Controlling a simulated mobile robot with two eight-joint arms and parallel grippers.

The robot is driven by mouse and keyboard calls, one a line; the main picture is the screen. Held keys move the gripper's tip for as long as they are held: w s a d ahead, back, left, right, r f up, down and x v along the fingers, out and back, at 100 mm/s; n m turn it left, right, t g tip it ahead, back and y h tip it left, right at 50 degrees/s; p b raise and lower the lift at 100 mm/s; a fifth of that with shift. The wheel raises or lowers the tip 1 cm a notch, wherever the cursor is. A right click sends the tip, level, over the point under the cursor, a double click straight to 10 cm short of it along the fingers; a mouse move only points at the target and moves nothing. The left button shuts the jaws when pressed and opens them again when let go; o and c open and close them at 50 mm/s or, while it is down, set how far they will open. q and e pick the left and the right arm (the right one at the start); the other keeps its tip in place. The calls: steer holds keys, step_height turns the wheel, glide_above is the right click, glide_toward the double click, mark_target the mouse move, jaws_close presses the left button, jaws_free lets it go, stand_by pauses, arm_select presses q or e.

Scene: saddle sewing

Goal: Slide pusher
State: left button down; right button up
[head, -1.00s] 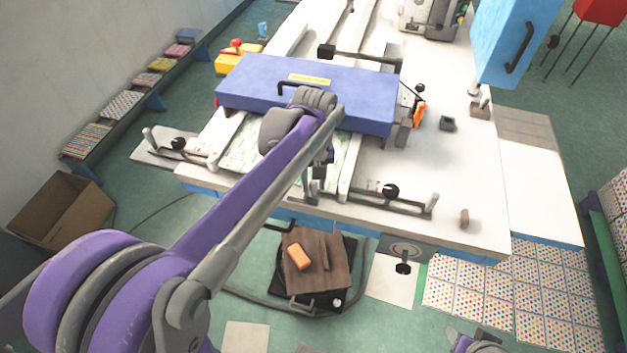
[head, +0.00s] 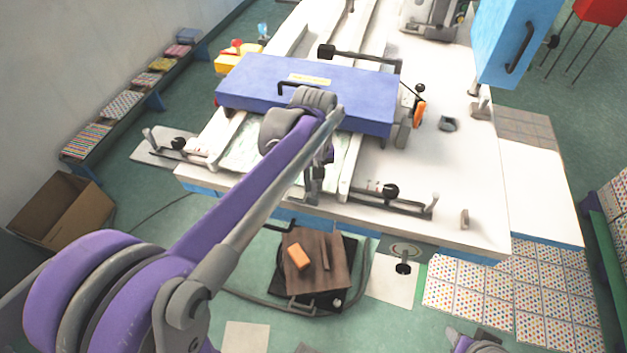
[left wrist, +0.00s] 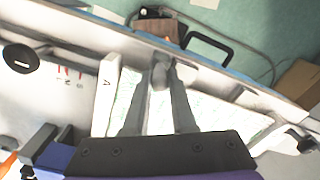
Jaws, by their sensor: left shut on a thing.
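My left gripper (head: 314,190) is at the near edge of the white table, between two white rails. In the left wrist view its two fingers (left wrist: 166,72) are closed on a small grey knob (left wrist: 159,78). The knob is partly covered by the fingers, and I cannot tell for sure that it belongs to the pusher. A pale green patterned sheet (left wrist: 205,118) lies under the fingers. A white rail marked "A" (left wrist: 106,93) runs beside them. A blue-violet block with a black handle (head: 340,98) spans the rails behind my arm.
The white table (head: 465,180) carries black-knobbed slides on both sides, the right one (head: 391,191) nearer me. An orange-handled tool (head: 419,114) is right of the block. A brown board (head: 328,262) stands below the table front. A cardboard box (head: 62,208) is at left.

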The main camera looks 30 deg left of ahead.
stand_by(0.5)
arm_select(q)
steer(key=shift+w+a, duration=0.25)
steer(key=shift+w, duration=0.75)
steer(key=shift+w+a, duration=0.25)
steer(key=shift+w, duration=0.7)
steer(key=c, duration=0.7)
jaws_free()
steer(key=shift+r, duration=0.1)
step_height(320, 180, up, 11)
steer(key=shift+f+p, duration=0.15)
steer(key=shift+p, duration=0.35)
